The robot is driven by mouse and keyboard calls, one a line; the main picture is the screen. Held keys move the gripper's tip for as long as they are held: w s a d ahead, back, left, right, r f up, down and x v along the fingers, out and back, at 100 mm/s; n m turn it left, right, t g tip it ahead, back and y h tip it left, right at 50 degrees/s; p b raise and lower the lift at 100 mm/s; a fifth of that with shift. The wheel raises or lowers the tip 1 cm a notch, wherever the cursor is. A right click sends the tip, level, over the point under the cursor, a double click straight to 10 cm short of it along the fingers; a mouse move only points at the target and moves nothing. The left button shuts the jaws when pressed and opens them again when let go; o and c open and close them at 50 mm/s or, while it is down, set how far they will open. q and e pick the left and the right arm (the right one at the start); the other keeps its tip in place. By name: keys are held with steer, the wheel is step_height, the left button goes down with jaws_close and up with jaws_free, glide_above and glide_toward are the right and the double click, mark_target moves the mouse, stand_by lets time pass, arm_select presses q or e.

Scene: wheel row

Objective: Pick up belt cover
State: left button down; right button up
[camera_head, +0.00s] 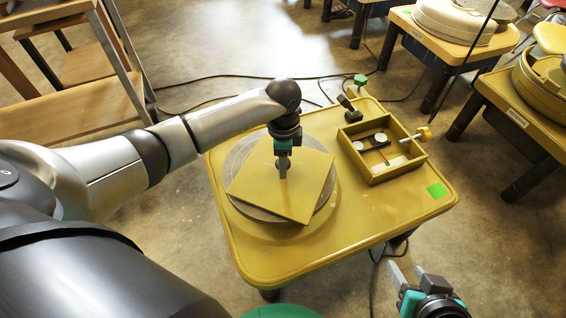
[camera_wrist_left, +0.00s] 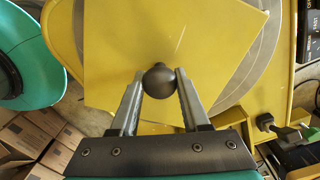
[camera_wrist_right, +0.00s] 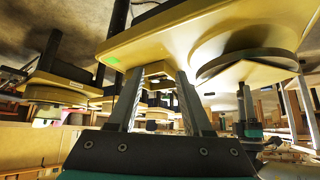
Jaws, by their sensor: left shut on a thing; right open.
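The belt cover looks to be the square yellow board (camera_head: 308,190) over the grey round wheel head (camera_head: 238,160) on the yellow wheel table. In the left wrist view the board (camera_wrist_left: 120,55) fills the middle and has a dark round knob (camera_wrist_left: 160,78). My left gripper (camera_head: 283,168) points down at the board's middle, with its fingers (camera_wrist_left: 160,88) shut on the knob. I cannot tell whether the board touches the wheel head or is just above it. My right gripper (camera_head: 407,272) is open and empty, in front of the table's front right edge; its fingers (camera_wrist_right: 162,78) show in its wrist view.
A yellow tray (camera_head: 391,174) with small tools stands right of the wheel, beside a green square (camera_head: 437,190). A yellow-knobbed part (camera_head: 423,134) sits at the tray's edge. Other wheel tables (camera_head: 520,110) stand at right, wooden shelving (camera_head: 85,100) at left. Cables (camera_head: 220,77) lie on the floor.

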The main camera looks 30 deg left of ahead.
arm_select(q)
steer(key=shift+r, duration=0.6)
step_height(320, 180, up, 2)
steer(key=shift+p, duration=0.85)
arm_select(e)
steer(key=s+d+g+h, duration=0.1)
steer(key=s+d+g, duration=0.1)
steer(key=s+d, duration=0.1)
arm_select(q)
step_height(320, 180, up, 2)
steer(key=shift+w+r+p, duration=0.1)
steer(key=shift+p, duration=0.5)
step_height(320, 180, up, 14)
steer(key=p, duration=0.6)
steer(key=shift+r, duration=0.15)
arm_select(e)
steer(key=s+d+f+g, duration=0.1)
steer(key=s+f+g, duration=0.2)
steer(key=f, duration=1.1)
steer(key=shift+s+d+h, duration=0.3)
steer(key=shift+s+h, duration=0.1)
steer(key=shift+s, duration=0.25)
